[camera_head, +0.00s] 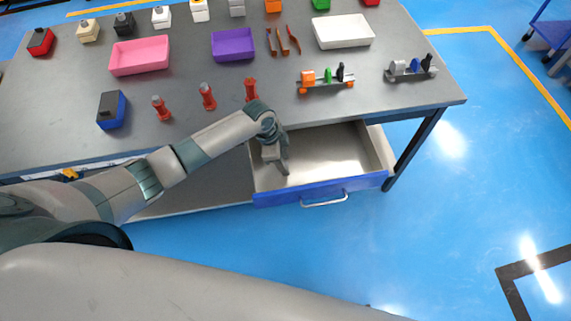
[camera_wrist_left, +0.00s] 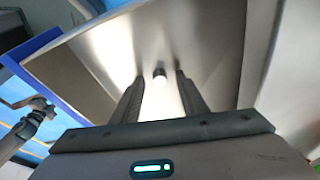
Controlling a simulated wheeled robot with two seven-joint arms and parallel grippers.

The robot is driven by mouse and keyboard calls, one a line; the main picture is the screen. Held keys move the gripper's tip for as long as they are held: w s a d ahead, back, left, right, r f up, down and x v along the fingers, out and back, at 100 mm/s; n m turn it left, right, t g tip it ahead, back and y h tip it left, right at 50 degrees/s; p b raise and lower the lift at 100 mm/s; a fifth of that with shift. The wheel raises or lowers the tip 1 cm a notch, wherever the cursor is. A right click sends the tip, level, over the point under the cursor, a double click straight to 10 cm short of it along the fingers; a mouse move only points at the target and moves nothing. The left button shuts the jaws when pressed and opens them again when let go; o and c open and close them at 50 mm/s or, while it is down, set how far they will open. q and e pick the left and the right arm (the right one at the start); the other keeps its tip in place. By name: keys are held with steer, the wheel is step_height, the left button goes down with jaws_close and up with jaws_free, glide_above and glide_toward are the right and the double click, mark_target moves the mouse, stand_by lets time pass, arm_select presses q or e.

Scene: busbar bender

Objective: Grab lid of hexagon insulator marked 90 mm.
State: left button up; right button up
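My left gripper (camera_head: 281,162) reaches down inside the open drawer (camera_head: 345,187) under the table's front edge. In the left wrist view the two dark fingers (camera_wrist_left: 160,76) stand apart, so it is open. A small cylindrical piece (camera_wrist_left: 159,74), dark on top and white below, shows between and beyond the fingertips, against the drawer's bright metal floor. It is apart from the fingers; I cannot tell whether it is the lid, and no 90 mm mark is readable. Three red insulator-like posts, the left one (camera_head: 160,108), the middle one (camera_head: 208,97) and the right one (camera_head: 250,89), stand on the table.
A blue and black block (camera_head: 112,109) sits at the table's left. Pink (camera_head: 139,55), purple (camera_head: 233,44) and white (camera_head: 343,31) trays lie behind. Two small part racks (camera_head: 325,84) (camera_head: 411,70) stand at the right. The drawer walls surround my left gripper closely.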

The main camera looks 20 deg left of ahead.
arm_select(q)
jaws_close()
stand_by(0.3)
steer(key=shift+r+b, duration=0.45)
steer(key=shift+r, duration=0.3)
step_height(320, 180, up, 2)
steer(key=shift+w+r+b, duration=0.1)
steer(key=shift+b, duration=0.45)
steer(key=s+d+r+b, duration=0.3)
steer(key=d+r, duration=0.4)
steer(key=d, duration=0.4)
steer(key=shift+s+r, duration=0.2)
steer(key=shift+d, duration=0.1)
